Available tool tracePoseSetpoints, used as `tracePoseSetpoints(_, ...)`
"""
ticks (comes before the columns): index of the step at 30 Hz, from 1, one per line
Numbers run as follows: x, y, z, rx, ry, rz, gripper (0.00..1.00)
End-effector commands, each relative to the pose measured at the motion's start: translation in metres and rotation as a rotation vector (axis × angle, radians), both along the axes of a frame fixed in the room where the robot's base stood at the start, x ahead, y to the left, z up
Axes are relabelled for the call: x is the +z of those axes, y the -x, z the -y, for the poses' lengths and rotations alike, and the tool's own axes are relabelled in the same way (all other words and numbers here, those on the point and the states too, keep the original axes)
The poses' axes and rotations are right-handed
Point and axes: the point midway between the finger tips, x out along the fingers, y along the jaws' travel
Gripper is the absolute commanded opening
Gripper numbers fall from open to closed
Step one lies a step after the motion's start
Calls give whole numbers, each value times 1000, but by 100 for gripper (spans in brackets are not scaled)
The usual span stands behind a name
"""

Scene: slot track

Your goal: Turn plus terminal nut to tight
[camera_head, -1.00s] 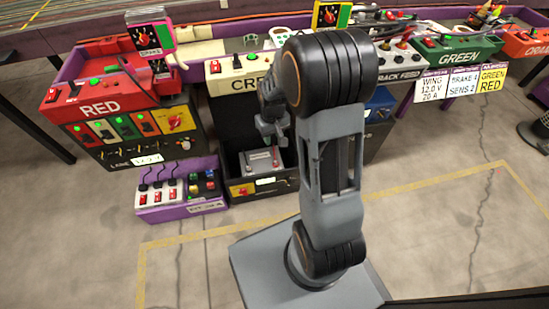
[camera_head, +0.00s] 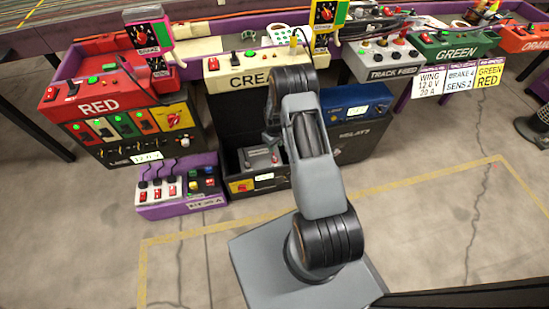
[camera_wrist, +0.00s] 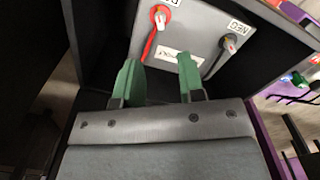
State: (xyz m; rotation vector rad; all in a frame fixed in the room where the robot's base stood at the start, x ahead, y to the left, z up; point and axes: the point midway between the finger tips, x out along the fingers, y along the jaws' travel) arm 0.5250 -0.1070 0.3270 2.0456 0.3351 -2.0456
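The plus terminal (camera_wrist: 159,16), red with a pale metal piece on it and a red lead, is near the top of the wrist view. It sits on a grey battery (camera_wrist: 182,30), by a partly cropped label. The dark minus terminal (camera_wrist: 230,43), marked NEG, is to its right. My gripper (camera_wrist: 160,72) has two green fingers spread apart with nothing between them. The fingertips lie below the plus terminal in the picture, apart from it. The nut's tightness cannot be told. In the head view the battery (camera_head: 261,158) sits in a low black bay, its terminals too small to make out.
The bay's dark walls stand close around the battery. The CREAM panel (camera_head: 238,78) is above the bay, the RED station (camera_head: 98,106) to its left, and a blue box (camera_head: 350,105) to its right. A purple switch box (camera_head: 180,205) stands on the floor at left. The floor in front is clear.

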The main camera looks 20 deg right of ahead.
Motion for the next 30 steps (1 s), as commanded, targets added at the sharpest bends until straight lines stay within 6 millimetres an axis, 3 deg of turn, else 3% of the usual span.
tracePoseSetpoints(1,-16,1,0,0,0,-2,36)
tracePoseSetpoints(3,-30,1,0,-1,-1,-1,36)
tracePoseSetpoints(12,-76,0,0,-1,0,0,36)
tracePoseSetpoints(19,-91,0,0,-1,0,0,36)
tracePoseSetpoints(30,-93,0,0,-1,0,0,36)
